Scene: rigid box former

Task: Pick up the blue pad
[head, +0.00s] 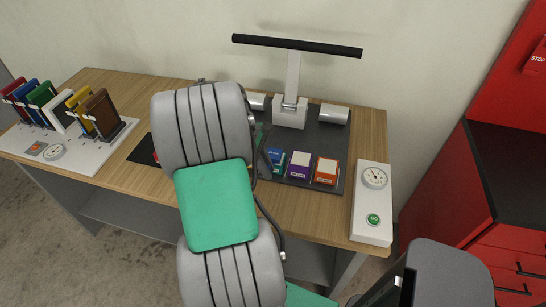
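A small blue pad (275,156) with a pale label stands on the dark mat at the back of the table, left of a purple one and an orange one. Its left side lies close beside the outline of my arm and is partly covered. A blue panel (30,91) also stands in the rack at the far left. My grey arm with its green cover fills the middle of the view. My gripper is hidden behind the arm, so its fingers and anything between them cannot be seen.
The purple pad (299,165) and orange pad (326,171) stand on the dark mat (325,139) below a post with a black crossbar (297,46). A white box (371,205) with a dial and green button stands at right. A red cabinet (450,180) is beyond it.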

